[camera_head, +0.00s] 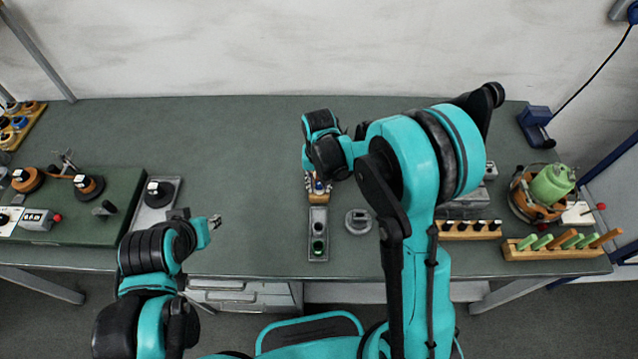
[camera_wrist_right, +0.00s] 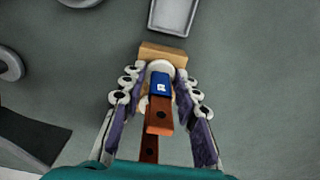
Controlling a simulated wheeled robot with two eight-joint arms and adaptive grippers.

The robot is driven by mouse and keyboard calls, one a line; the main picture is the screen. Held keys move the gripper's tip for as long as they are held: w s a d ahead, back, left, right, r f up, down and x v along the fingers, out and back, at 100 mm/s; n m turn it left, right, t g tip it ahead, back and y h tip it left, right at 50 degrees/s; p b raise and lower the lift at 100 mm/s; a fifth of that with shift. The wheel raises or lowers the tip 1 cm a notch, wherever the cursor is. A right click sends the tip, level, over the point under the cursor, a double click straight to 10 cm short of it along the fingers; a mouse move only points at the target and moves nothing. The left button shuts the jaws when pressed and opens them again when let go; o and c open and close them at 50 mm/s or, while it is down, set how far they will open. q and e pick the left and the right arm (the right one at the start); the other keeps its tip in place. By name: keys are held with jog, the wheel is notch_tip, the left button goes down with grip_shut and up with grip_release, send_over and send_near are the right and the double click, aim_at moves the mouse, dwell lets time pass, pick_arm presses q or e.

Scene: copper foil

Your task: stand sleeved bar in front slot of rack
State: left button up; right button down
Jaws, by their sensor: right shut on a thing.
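My right gripper (camera_head: 318,185) is shut on a copper bar with a blue sleeve (camera_wrist_right: 160,84). In the right wrist view its fingers (camera_wrist_right: 160,92) lie on both sides of the sleeve, and the bar's bare copper end with a hole faces the camera. A light wooden block, seemingly the rack (camera_wrist_right: 163,53), lies just beyond the bar; in the head view the rack (camera_head: 318,200) is under the gripper. Another copper piece (camera_wrist_right: 149,148) shows behind the held bar. Whether the held bar is in a slot is hidden. My left gripper (camera_head: 214,222) is away at the left, its jaws too small to judge.
A grey tray (camera_head: 311,246) with two round items lies in front of the rack, with a grey disc (camera_head: 358,222) to its right. Wooden holders (camera_head: 470,235) and a green-topped device (camera_head: 551,184) stand at the right.

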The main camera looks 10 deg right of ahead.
jog(key=c, duration=1.1)
grip_release()
jog(key=shift+o, duration=0.2)
notch_tip(320, 180, up, 12)
jog(key=shift+f, duration=0.1)
jog(key=o, duration=0.3)
jog(key=shift+r+p, duration=0.9)
jog(key=shift+r, duration=0.2)
